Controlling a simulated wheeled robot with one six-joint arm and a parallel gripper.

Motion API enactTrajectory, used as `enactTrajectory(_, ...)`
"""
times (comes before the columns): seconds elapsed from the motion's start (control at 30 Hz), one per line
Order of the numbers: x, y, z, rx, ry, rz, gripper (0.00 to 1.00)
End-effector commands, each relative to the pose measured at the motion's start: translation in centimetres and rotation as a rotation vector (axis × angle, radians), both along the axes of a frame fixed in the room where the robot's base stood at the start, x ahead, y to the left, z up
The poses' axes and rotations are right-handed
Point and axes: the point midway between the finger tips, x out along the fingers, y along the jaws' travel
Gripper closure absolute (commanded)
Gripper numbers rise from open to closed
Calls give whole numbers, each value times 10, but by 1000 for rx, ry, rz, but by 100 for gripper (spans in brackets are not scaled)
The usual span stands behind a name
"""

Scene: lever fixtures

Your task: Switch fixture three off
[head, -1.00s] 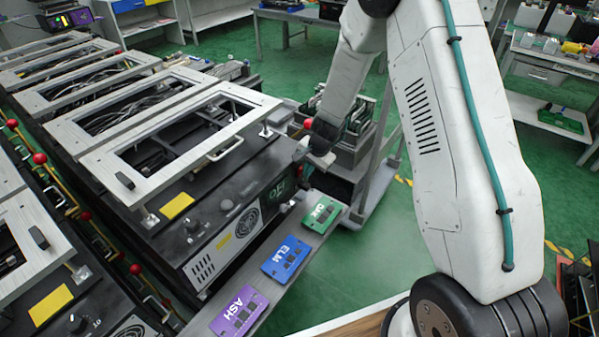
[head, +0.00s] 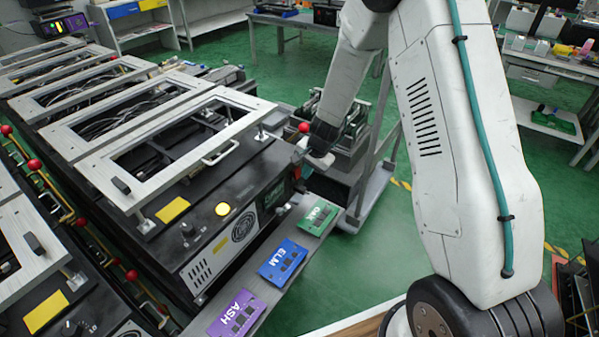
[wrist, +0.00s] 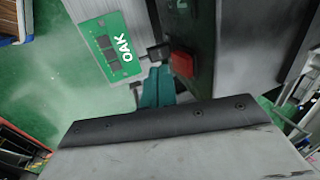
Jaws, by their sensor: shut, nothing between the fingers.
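A black fixture (head: 160,238) with a pale frame on top stands left of my arm; I cannot read a number on it. Its round lamp (head: 222,209) glows yellow. A green marked panel (head: 276,194) sits at the right of its front. A red ball (head: 303,127) shows beside my wrist. In the wrist view, my gripper (wrist: 158,84) has its teal fingers shut and empty. Their tips are close to a small black knob (wrist: 157,52) and a red block (wrist: 183,63) on the fixture's dark face; contact is unclear. In the head view my arm largely hides the fingers.
A ledge in front carries the purple ASH (head: 237,312), blue ELM (head: 284,259) and green OAK (head: 314,217) plates. OAK is beside the fingers in the wrist view (wrist: 112,47). More framed fixtures stand behind and left. A grey cart (head: 365,190) stands behind my wrist.

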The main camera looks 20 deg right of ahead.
Motion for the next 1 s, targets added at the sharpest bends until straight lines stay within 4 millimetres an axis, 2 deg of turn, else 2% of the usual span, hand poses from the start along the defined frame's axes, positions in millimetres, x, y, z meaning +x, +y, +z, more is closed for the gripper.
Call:
enactTrajectory(0.07,-10,-9,4,0,0,-2,100)
enactTrajectory(0.13,-13,-13,20,0,-6,2,100)
enactTrajectory(0.3,-23,-13,58,-1,-6,10,100)
enactTrajectory(0.5,-30,-17,88,0,-4,13,100)
enactTrajectory(0.7,-34,-20,99,1,-1,10,100)
enactTrajectory(1.0,-34,-22,100,-1,0,9,100)
